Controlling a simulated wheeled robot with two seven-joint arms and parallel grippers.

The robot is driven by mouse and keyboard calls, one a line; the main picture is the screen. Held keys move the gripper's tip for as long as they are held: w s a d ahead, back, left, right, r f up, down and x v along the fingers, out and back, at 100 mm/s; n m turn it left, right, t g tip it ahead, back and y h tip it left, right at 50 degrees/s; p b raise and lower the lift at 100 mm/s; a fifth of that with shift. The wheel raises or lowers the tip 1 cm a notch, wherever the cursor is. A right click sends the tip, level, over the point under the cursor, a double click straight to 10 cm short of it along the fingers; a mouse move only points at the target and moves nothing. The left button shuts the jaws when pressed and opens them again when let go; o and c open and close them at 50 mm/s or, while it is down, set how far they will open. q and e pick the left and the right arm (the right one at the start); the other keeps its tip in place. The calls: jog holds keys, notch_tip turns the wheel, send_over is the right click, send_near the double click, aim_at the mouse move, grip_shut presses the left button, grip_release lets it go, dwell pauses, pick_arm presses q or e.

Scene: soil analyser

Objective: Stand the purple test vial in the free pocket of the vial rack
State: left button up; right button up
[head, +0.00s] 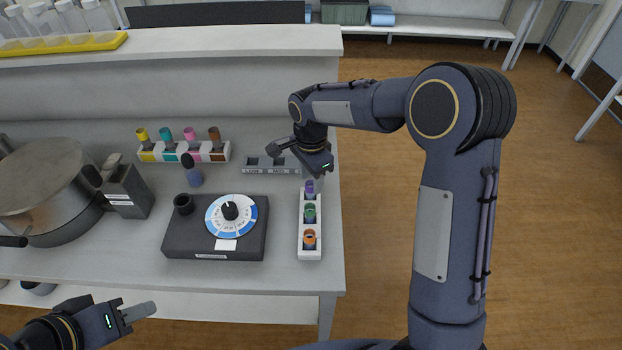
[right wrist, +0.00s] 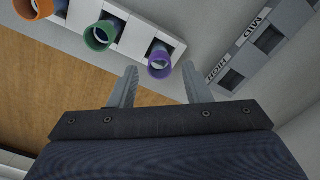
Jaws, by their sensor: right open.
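The purple test vial (head: 310,187) is upright at the far end of the white vial rack (head: 303,252). In the right wrist view the vial (right wrist: 159,62) appears in the rack's end pocket, its rim about level with the green vial's. My right gripper (right wrist: 159,69) is open, one fingertip on either side of the purple vial, with visible gaps. In the head view it (head: 300,158) is just beyond the vial. A green vial (head: 310,213) and an orange vial (head: 309,239) stand in the same rack. My left gripper (head: 138,312) is low at the left, off the table's front; its jaw gap is unclear.
A grey LOW/MID/HIGH block (head: 272,170) lies behind the rack. A black dial device (head: 182,240) is left of the rack. A rack of coloured-cap bottles (head: 222,156), a dark-capped bottle (head: 193,176) and a large round pot (head: 45,190) stand further left. The table's right edge is close.

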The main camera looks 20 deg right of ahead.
aim_at(311, 183)
notch_tip(311, 183, up, 11)
jog(key=s+d+r+n+t+y, duration=0.1)
jog(key=s+d+r+n+y, duration=0.15)
jog(key=s+d+n, duration=0.4)
jog(key=s+f+n+t, duration=0.2)
jog(key=s+n, duration=0.1)
jog(key=s, duration=0.7)
jog(key=s+f+n+t+y, duration=0.1)
jog(key=s+f+n+t, duration=0.1)
jog(key=s, duration=0.9)
jog(key=shift+s+a+n+t, duration=0.3)
jog(key=shift+a+n, duration=0.15)
jog(key=shift+n, duration=0.2)
jog(key=shift+r, duration=0.1)
